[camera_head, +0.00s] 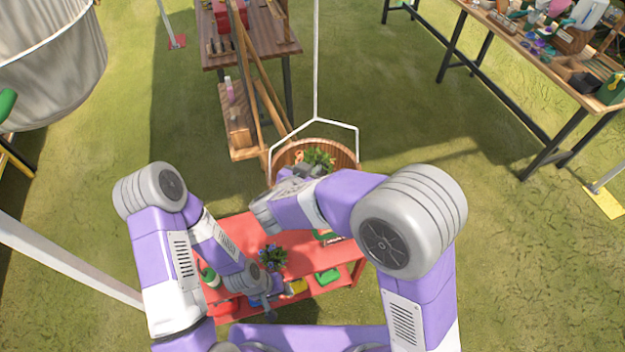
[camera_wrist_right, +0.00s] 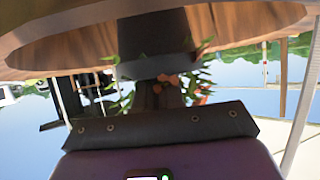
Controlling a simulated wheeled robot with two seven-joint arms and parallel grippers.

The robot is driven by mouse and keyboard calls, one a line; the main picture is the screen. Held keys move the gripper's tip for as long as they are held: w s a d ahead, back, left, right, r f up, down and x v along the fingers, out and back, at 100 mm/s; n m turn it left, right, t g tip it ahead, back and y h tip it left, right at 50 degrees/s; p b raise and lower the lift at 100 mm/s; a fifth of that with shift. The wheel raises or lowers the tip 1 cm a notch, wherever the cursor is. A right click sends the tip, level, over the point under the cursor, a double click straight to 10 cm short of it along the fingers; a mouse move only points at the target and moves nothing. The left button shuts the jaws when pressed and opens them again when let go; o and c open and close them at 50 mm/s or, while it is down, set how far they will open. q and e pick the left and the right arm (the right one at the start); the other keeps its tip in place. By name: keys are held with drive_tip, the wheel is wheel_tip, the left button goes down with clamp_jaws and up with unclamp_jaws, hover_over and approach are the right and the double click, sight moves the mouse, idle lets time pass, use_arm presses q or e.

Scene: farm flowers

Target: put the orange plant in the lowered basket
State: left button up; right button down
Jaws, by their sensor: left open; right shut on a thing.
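The orange plant (camera_head: 319,157), green leaves with small orange blooms, shows at the mouth of the round wooden basket (camera_head: 343,152), which hangs from a white frame. My right gripper (camera_head: 297,173) is at the basket's near rim, shut on the plant. In the right wrist view, leaves and orange blooms (camera_wrist_right: 200,80) show on both sides of my right gripper's dark fingers (camera_wrist_right: 158,75), and the wooden basket (camera_wrist_right: 235,22) fills the top. The fingers hide the plant's base; I cannot tell whether it touches the basket. My left gripper (camera_head: 263,303) is open, low over the red table.
The red table (camera_head: 300,248) below holds a blue-flowered plant (camera_head: 272,257), green and yellow items and a bottle. A wooden bench (camera_head: 262,45) stands behind the basket, a long cluttered table (camera_head: 520,45) at the right. Grass between them is clear.

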wheel_tip(320, 180, down, 3)
drive_tip(key=shift+d+r, duration=0.1)
drive_tip(key=shift+w+f, duration=0.2)
drive_tip(key=shift+f, duration=0.15)
drive_tip(key=shift+s, duration=0.1)
drive_tip(key=shift+f, duration=0.15)
drive_tip(key=c, duration=1.3)
unclamp_jaws()
drive_tip(key=shift+o, duration=0.2)
